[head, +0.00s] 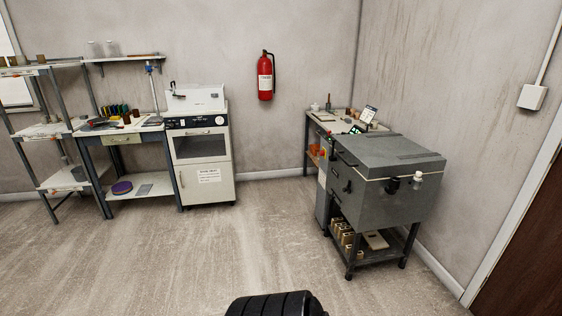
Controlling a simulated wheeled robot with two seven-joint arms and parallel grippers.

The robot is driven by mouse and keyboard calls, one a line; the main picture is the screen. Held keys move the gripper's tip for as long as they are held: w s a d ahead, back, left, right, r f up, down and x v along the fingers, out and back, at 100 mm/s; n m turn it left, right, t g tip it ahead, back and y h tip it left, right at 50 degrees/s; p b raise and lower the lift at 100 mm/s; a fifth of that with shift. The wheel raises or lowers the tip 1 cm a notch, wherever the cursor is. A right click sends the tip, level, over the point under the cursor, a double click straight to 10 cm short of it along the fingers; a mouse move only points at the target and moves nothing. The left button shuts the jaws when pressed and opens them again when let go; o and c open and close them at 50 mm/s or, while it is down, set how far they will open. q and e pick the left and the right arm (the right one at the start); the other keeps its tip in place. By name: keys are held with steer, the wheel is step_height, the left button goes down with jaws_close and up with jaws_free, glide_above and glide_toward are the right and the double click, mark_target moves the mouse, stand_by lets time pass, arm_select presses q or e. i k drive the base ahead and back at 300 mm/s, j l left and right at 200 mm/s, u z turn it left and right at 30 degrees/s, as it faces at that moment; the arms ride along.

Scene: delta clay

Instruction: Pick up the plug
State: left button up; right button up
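I cannot make out the plug for certain. A small pale knob-like piece (418,178) sticks out from the side of the grey box-shaped kiln (385,203) at the right. It may be a plug, but it is too small to tell. A dark round fitting (392,185) sits just left of it. Neither of my grippers shows in the head view. A black ribbed part, probably mine, is at the bottom edge.
A cluttered bench (343,119) stands behind the kiln. A white oven-like cabinet (203,160), a worktable (119,131) and a shelf rack (48,130) line the back wall. A fire extinguisher (265,77) hangs there. The concrete floor (210,250) in front is clear.

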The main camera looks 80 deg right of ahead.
mark_target(419, 174)
steer(key=z, duration=3.85)
steer(key=i+l+z, duration=0.25)
steer(key=i, duration=0.9)
steer(key=i+l+z, duration=0.2)
steer(key=i, duration=1)
